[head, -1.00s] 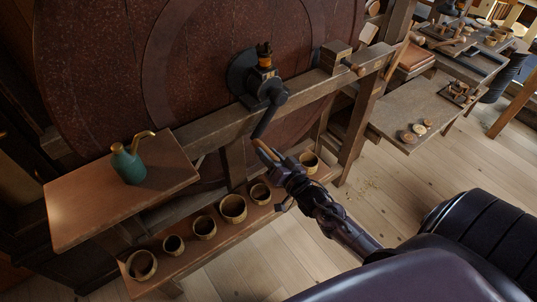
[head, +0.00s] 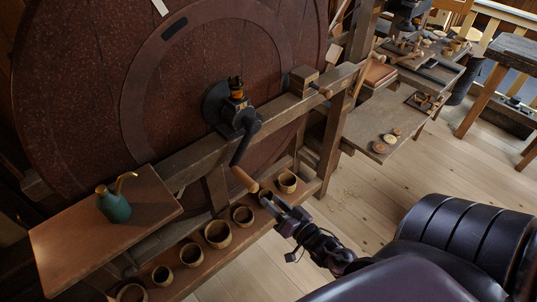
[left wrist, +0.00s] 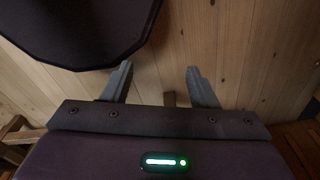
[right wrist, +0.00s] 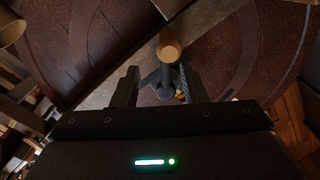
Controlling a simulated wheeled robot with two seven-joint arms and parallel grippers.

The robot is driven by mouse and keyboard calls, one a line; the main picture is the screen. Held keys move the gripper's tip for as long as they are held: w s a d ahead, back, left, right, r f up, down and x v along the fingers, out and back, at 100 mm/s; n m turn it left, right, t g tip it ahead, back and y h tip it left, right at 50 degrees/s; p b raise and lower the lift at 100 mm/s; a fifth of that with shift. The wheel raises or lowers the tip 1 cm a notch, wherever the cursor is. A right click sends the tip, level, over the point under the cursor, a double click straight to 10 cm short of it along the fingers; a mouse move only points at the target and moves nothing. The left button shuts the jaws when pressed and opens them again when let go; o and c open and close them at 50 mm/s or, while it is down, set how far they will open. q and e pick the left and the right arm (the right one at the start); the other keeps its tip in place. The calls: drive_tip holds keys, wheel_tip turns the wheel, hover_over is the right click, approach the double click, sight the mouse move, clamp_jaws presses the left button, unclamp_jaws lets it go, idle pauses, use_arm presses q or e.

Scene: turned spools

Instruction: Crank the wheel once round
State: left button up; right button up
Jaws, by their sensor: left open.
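The big dark red wheel (head: 90,90) stands upright behind a wooden beam. Its crank has a black hub (head: 222,104), a black arm (head: 241,148) hanging down, and a wooden handle (head: 246,180) at the lower end. My right gripper (head: 266,197) is just off the handle's free end, apart from it in the head view. In the right wrist view the handle (right wrist: 169,46) shows end-on beyond and between the spread fingers (right wrist: 160,85), which do not close on it. My left gripper (left wrist: 160,75) is open and empty above the plank floor; it is outside the head view.
A shelf (head: 70,225) with a green oil can (head: 115,205) stands left of the crank. Several wooden cups (head: 218,234) line a low plank below the handle. A wooden block (head: 303,80) sits on the beam.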

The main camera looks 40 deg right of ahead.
drive_tip(key=shift+o, duration=0.6)
drive_tip(key=shift+w+a, duration=0.1)
drive_tip(key=shift+o, duration=0.4)
drive_tip(key=shift+f+b, duration=0.2)
drive_tip(key=shift+b, duration=0.15)
drive_tip(key=n+t+y+b, duration=0.2)
drive_tip(key=n+t+b, duration=0.65)
drive_tip(key=b, duration=1.95)
approach(245, 180)
drive_tip(key=w, duration=0.3)
drive_tip(key=shift+m, duration=0.25)
drive_tip(key=p+x, duration=0.1)
drive_tip(key=x, duration=0.6)
drive_tip(key=shift+w+r+p, duration=0.1)
drive_tip(key=shift+r+p, duration=0.25)
drive_tip(key=shift+p, duration=0.05)
use_arm(q)
drive_tip(key=w+f, duration=0.3)
drive_tip(key=f, duration=0.8)
drive_tip(key=w+d+f, duration=0.1)
drive_tip(key=w+f, duration=0.3)
drive_tip(key=f, duration=0.8)
drive_tip(key=shift+w+d+f, duration=0.15)
drive_tip(key=shift+d+f, duration=0.05)
